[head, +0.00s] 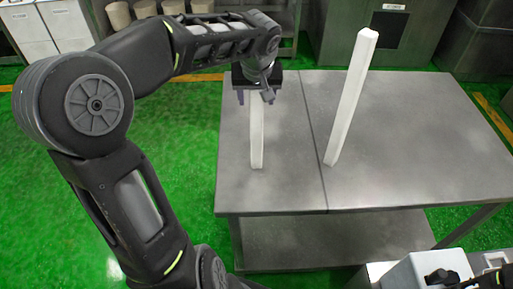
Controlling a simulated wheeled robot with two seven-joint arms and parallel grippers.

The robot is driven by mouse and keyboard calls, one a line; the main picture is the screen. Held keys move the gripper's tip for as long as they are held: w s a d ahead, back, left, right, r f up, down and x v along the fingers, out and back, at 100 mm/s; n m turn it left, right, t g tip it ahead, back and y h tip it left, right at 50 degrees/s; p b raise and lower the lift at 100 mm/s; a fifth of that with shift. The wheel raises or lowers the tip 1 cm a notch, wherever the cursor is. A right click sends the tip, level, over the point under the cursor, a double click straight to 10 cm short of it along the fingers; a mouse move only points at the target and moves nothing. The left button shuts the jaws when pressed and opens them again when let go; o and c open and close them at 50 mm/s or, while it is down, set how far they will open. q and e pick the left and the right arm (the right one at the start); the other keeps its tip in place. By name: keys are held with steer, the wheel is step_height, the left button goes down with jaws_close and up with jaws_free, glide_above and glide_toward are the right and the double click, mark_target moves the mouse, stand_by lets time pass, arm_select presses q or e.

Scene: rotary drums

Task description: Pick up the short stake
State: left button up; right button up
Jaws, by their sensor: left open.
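The short stake (257,135) is a white square post standing upright on the left part of the grey metal table. A taller white stake (350,98) stands to its right and looks slanted in the picture. My left gripper (256,95) is open, pointing down right at the top of the short stake. Its palm and fingers hide the stake's upper end, so I cannot tell whether the fingers touch it. I cannot make out my right gripper.
The metal table (420,150) has a seam between the two stakes and a lower shelf (330,240). Its right side is bare. Grey bins (375,35) stand behind it, white cabinets (50,30) at the back left. A white box (425,270) shows at the bottom right.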

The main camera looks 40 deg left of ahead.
arm_select(q)
steer(key=shift+c, duration=0.2)
jaws_close()
stand_by(0.4)
stand_by(0.8)
